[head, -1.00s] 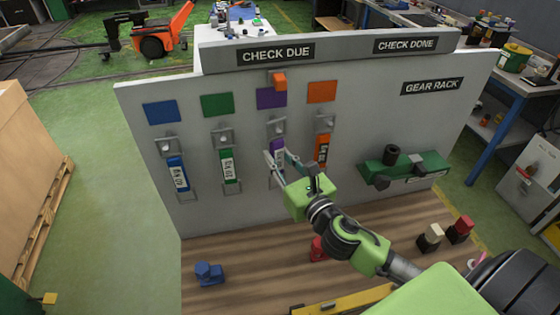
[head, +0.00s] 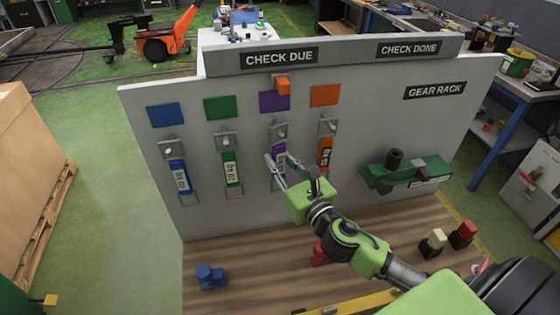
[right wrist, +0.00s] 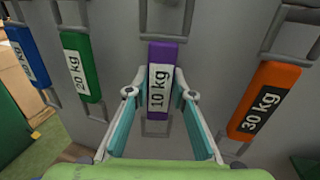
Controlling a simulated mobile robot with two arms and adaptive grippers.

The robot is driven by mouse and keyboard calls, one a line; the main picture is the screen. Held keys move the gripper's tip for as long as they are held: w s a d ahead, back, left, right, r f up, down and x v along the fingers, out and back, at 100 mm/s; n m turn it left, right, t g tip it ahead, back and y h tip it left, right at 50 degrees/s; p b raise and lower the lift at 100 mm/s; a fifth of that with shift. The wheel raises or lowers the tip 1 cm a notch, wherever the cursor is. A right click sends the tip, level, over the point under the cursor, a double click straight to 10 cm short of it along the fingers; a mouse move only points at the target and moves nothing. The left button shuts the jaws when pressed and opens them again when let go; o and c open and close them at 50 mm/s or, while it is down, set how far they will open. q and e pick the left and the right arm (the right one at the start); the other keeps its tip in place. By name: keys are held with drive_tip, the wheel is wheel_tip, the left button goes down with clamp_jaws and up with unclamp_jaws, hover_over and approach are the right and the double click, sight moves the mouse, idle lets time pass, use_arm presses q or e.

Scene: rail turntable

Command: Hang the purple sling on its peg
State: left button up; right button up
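The purple sling (head: 278,151) hangs upright on the board below the purple square (head: 273,101), under a grey bracket with a pale peg (head: 280,131). In the right wrist view the sling (right wrist: 163,55) has a white 10 kg label and grey links above and below. My right gripper (head: 278,159) is at the sling. In the wrist view its two fingers (right wrist: 158,95) are apart, one on each side of the label, with a gap visible at the left. Firm contact cannot be made out. My left gripper is out of view.
The blue sling (head: 179,177), green sling (head: 231,169) and orange sling (head: 324,154) hang beside it. An orange block (head: 283,86) sits above the purple square. A green gear rack (head: 408,173) projects at right. Blue (head: 210,276) and red (head: 320,254) pieces stand on the wooden shelf.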

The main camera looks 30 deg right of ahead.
drive_tip(key=o, duration=0.3)
drive_tip(key=shift+o, duration=0.2)
drive_tip(key=s, duration=1.2)
